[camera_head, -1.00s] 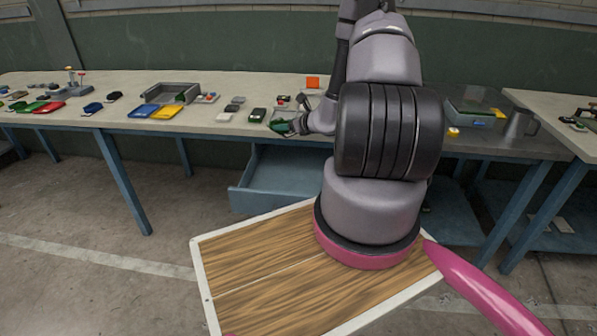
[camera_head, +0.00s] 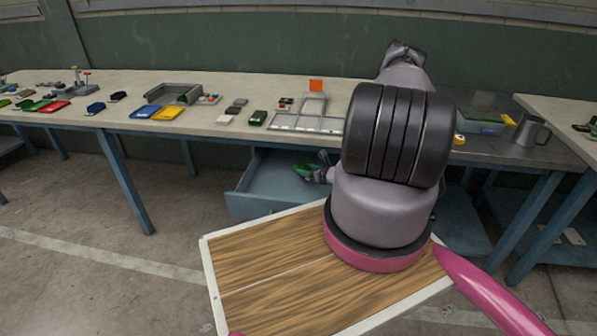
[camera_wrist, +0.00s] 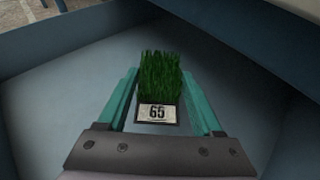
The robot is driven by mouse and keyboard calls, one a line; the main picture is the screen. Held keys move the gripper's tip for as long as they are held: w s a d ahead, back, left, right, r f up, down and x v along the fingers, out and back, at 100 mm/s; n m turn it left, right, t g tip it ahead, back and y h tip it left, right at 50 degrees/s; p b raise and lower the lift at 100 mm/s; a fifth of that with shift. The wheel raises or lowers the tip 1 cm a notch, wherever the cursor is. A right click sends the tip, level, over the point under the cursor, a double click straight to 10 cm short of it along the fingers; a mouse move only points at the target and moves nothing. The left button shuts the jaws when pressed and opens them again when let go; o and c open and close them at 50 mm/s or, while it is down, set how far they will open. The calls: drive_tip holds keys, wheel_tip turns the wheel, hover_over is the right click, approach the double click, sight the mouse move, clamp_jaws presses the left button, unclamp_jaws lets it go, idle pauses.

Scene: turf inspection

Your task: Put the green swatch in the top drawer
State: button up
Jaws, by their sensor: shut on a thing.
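The green swatch (camera_wrist: 160,78) is a tuft of green turf with a white label reading 65. My gripper (camera_wrist: 160,85) is shut on it, one teal finger on each side. In the head view the swatch (camera_head: 303,168) shows small and dark green at the tip of my gripper (camera_head: 309,170), over the pulled-out top drawer (camera_head: 250,205). In the wrist view the blue-grey drawer (camera_wrist: 60,105) surrounds the swatch with its walls and floor. Whether the swatch touches the drawer floor I cannot tell. My arm hides the drawer's right part.
The workbench (camera_head: 215,85) above the drawer holds a grey compartment tray (camera_head: 290,122), blue and yellow trays (camera_head: 168,113), a dark green block (camera_head: 257,117) and an orange card (camera_head: 316,85). A metal mug (camera_head: 530,130) stands at right. The benchtop edge overhangs the drawer's back.

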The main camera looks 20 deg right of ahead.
sight(297, 176)
drive_tip(key=x, duration=0.5)
drive_tip(key=shift+s+f, duration=0.1)
drive_tip(key=shift+f, duration=0.1)
drive_tip(key=shift+w+a+f, duration=0.15)
drive_tip(key=shift+w+f, duration=0.45)
drive_tip(key=shift+w, duration=0.15)
drive_tip(key=shift+w+a+f, duration=0.15)
drive_tip(key=shift+w+f, duration=0.4)
drive_tip(key=shift+w, duration=0.15)
drive_tip(key=shift+f, duration=0.1)
drive_tip(key=o, duration=1.3)
drive_tip(key=v, duration=1.2)
drive_tip(key=shift+r, duration=0.2)
